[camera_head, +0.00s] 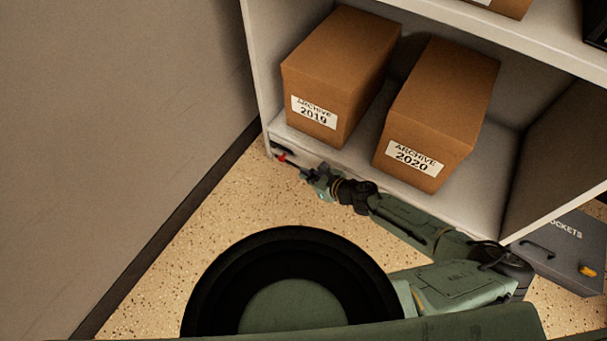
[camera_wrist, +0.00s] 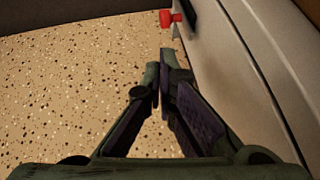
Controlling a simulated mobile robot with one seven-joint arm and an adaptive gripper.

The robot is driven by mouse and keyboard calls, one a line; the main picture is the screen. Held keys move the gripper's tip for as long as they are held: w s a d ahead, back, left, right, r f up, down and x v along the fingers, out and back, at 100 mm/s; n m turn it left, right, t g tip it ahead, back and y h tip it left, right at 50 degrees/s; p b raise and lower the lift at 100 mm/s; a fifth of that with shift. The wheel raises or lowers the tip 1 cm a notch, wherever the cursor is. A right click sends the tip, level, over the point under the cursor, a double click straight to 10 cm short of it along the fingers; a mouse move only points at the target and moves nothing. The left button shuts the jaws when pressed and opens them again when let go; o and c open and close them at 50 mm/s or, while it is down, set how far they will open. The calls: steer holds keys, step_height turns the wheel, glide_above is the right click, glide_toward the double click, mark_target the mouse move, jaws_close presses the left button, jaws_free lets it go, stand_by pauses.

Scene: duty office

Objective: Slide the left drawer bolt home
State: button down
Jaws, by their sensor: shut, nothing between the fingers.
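A small red knob (camera_head: 282,158), which looks like the bolt's handle, sits low at the left end of the pale shelf unit. In the wrist view the red knob (camera_wrist: 171,18) stands out from the pale front at the top, beside a dark piece (camera_wrist: 190,14). My gripper (camera_head: 306,174) is low along the unit's front, to the right of the knob. In the wrist view my gripper (camera_wrist: 160,68) has its fingertips together, empty, and a gap shows between them and the knob. How far the bolt has travelled cannot be told.
Two cardboard archive boxes, 2019 (camera_head: 318,112) and 2020 (camera_head: 414,157), stand on the shelf above. A grey wall (camera_head: 110,110) with a dark skirting closes off the left. A grey drawer or case with a handle (camera_head: 565,250) is at the right. Speckled floor (camera_head: 225,205) is clear between.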

mark_target(283, 157)
steer(key=b+x, duration=0.1)
steer(key=x, duration=0.7)
steer(key=shift+b, duration=0.3)
